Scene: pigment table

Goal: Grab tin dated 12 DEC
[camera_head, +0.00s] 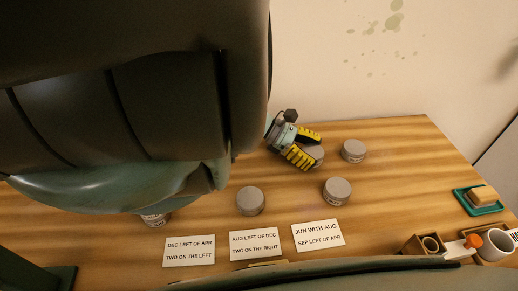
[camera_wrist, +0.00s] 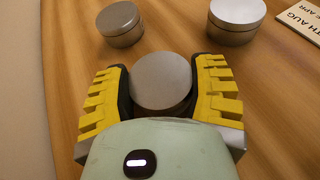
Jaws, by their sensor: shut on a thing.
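My gripper (camera_head: 312,150) has its yellow-and-black fingers on both sides of a round grey tin at the back of the table. In the wrist view the gripper (camera_wrist: 162,66) is shut on this held tin (camera_wrist: 162,84), which shows a plain grey lid. No date can be read on it. Other grey tins stand apart from it: a back-right tin (camera_head: 354,151), a front-right tin (camera_head: 337,188), a middle tin (camera_head: 250,201) and a left tin (camera_head: 155,220) partly hidden by my arm. Their labels are too small to read.
A teal tray (camera_head: 462,199) and a wooden holder (camera_head: 412,246) stand right. My arm hides the back left.

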